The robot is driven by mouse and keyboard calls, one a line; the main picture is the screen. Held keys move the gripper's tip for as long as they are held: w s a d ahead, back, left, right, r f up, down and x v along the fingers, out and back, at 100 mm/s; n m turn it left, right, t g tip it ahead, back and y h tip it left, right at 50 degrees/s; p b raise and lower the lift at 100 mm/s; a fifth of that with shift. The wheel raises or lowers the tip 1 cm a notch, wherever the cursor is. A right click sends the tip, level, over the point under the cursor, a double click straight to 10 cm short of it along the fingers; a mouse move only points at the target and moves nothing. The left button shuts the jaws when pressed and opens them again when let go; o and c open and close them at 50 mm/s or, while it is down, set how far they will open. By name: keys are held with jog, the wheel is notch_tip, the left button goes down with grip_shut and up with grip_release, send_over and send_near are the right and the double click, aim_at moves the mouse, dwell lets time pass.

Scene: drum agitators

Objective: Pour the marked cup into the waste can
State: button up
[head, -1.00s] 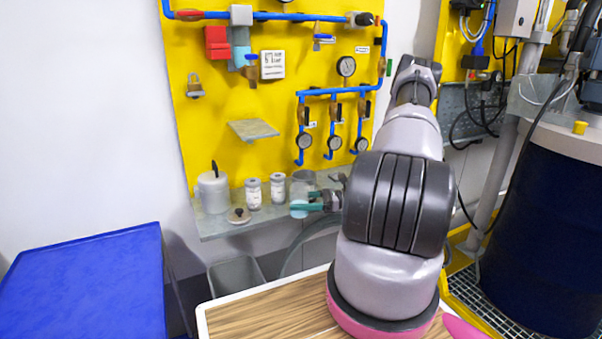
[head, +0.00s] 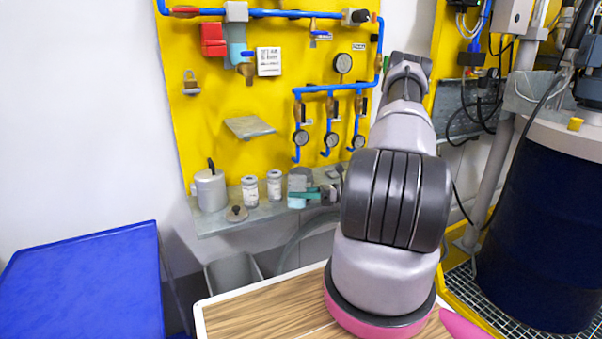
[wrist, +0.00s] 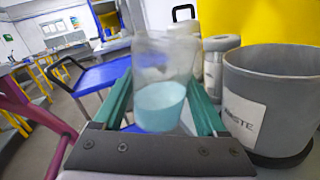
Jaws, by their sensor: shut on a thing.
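A clear cup (wrist: 160,75) with pale teal liquid stands about upright between the green fingers of my gripper (wrist: 165,100) in the wrist view. My gripper is shut on it. In the head view the gripper (head: 312,195) reaches over the shelf from the right, and the cup (head: 296,203) shows only in part behind a finger. No mark on the cup can be made out. The grey waste can (wrist: 275,90), labelled WASTE, stands just right of the cup in the wrist view. In the head view the can (head: 299,178) is partly hidden behind the gripper.
Two white jars (head: 250,193) (head: 274,186), a larger lidded pot (head: 211,190) and a small dark knobbed item (head: 236,213) stand on the grey shelf (head: 215,226), left of the gripper. A yellow panel (head: 270,110) with blue pipes and gauges rises behind. A small plate (head: 249,127) juts out above.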

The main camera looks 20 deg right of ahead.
aim_at(298, 176)
jog(key=shift+w+r+m, duration=0.1)
jog(key=shift+w+m, duration=0.05)
jog(key=shift+m, duration=0.15)
jog(key=r+m, duration=0.1)
jog(key=r, duration=0.1)
jog(key=w+r+m, duration=0.1)
jog(key=r, duration=0.2)
jog(key=d+r+m, duration=0.1)
jog(key=r, duration=0.1)
jog(key=shift+w+r+m+t+y, duration=0.25)
jog(key=shift+w+m+t+y, duration=0.05)
jog(key=shift+w+t, duration=0.1)
jog(key=shift+d+f+m, duration=0.15)
jog(key=shift+m, duration=0.65)
jog(key=shift+f+m, duration=0.1)
jog(key=shift+m, duration=0.2)
jog(key=shift+r+m+t+b, duration=0.3)
jog(key=shift+r+m+t, duration=0.2)
jog(key=shift+m, duration=0.4)
jog(key=shift+f+m+t, duration=0.3)
jog(key=shift+f+m, duration=0.05)
jog(key=shift+m, duration=0.65)
jog(key=shift+w+f+m+t+b, duration=0.1)
jog(key=shift+f+m+t+b, duration=0.2)
jog(key=shift+f+m+b, duration=0.55)
